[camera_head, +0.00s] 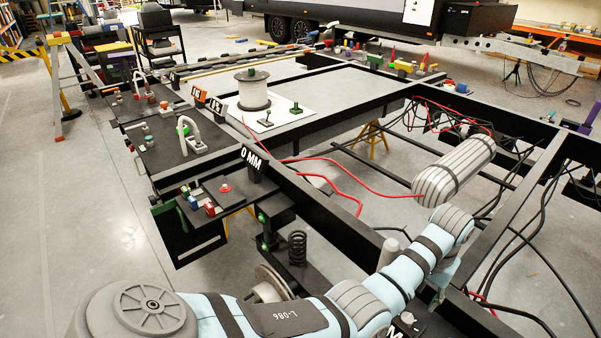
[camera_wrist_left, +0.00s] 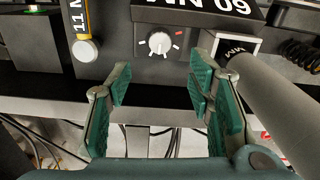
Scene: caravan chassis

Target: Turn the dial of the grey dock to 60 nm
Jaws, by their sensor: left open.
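In the left wrist view, a white round dial (camera_wrist_left: 158,43) with a pointed knob sits on the dark grey dock (camera_wrist_left: 125,44). Pale ticks ring it, and a red mark lies at its upper right. I cannot tell exactly which tick the pointer meets. A black plate above carries an upside-down label (camera_wrist_left: 210,7) that reads like 60 NM, partly cut off. My left gripper (camera_wrist_left: 162,84) is open and empty, its teal fingers apart below the dial and not touching it. In the head view my left gripper (camera_head: 438,293) is small beyond my arm. The right gripper is not in view.
A grey cylinder (camera_wrist_left: 275,100) slants close to the right finger in the wrist view. Black chassis rails (camera_head: 330,215), a ribbed grey tank (camera_head: 455,170) and loose cables surround my arm in the head view.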

